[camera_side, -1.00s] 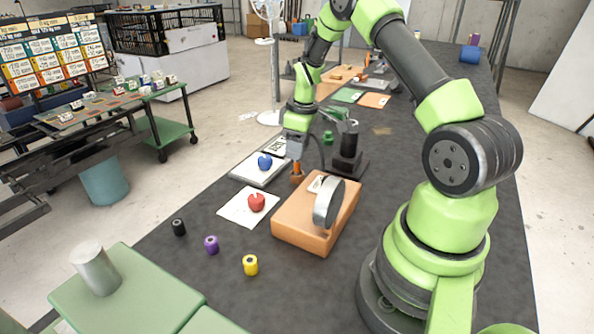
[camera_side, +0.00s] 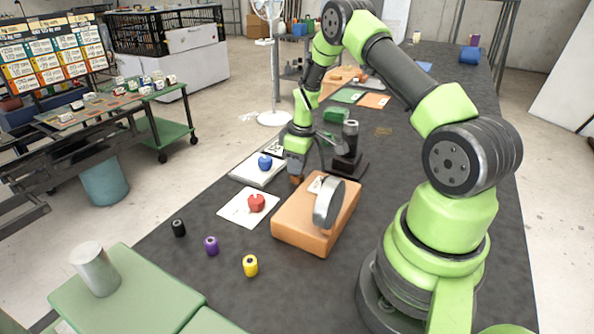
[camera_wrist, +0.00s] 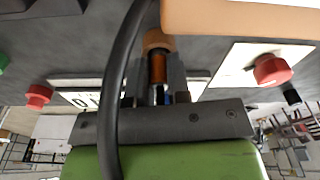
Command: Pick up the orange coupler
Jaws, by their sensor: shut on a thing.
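The orange coupler (camera_wrist: 158,68) is a small upright-looking cylinder between my fingers in the wrist view, with a wider brown-orange round part at its far end. My gripper (camera_wrist: 156,90) is shut on it. In the side view my gripper (camera_side: 297,172) points down at the dark table, left of the orange block, and only a little orange shows at its tip. Whether the coupler touches the table cannot be told.
The orange block (camera_side: 290,232) with a grey disc (camera_side: 323,205) stands close by. A black stand (camera_side: 349,150) is just right of my gripper. White cards hold a blue piece (camera_side: 265,162) and a red piece (camera_side: 256,202). Black, purple and yellow (camera_side: 250,265) cylinders stand nearer.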

